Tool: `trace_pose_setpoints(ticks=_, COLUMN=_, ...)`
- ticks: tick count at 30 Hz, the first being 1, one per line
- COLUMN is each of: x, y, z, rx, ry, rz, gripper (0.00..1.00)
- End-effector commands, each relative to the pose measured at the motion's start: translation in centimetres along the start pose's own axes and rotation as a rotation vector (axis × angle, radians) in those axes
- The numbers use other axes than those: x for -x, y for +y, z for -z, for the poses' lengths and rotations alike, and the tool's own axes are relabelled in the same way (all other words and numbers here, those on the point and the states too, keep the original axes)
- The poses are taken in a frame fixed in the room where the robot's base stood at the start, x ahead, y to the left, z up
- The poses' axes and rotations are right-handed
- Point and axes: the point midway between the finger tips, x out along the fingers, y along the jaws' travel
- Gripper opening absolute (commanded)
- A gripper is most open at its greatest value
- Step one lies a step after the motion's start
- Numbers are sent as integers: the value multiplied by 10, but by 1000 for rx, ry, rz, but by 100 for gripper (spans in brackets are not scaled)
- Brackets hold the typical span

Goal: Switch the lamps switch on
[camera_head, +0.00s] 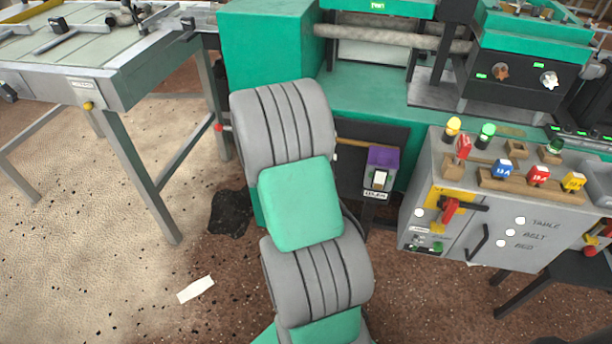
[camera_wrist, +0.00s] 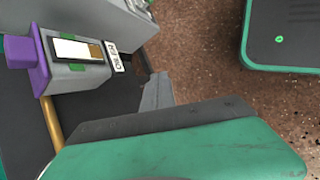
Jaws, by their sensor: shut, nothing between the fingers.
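In the head view my arm hides the gripper.
A grey control cabinet (camera_head: 500,225) with coloured knobs, lamps and a red handle stands right of the switch. A grey worktable (camera_head: 120,85) stands at left. A brownish rod (camera_head: 360,143) runs beside the switch box. Floor between them is mostly open.

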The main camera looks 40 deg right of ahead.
Motion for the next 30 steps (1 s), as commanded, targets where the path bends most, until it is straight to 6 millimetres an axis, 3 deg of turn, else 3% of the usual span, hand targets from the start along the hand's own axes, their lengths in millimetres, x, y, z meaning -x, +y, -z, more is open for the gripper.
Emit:
trace_pose_setpoints(ticks=3, x=29, y=4, z=1, rx=-27, ry=41, rz=7, gripper=0)
trace_pose_setpoints(ticks=18, x=123, y=3, z=9, rx=-125, ry=194, rz=51, gripper=0)
trace_pose_setpoints(ticks=23, x=136, y=2, z=10, rx=-140, ry=218, rz=61, gripper=0)
trace_pose_setpoints(ticks=30, x=137, y=0, z=11, rx=-142, ry=222, rz=63, gripper=0)
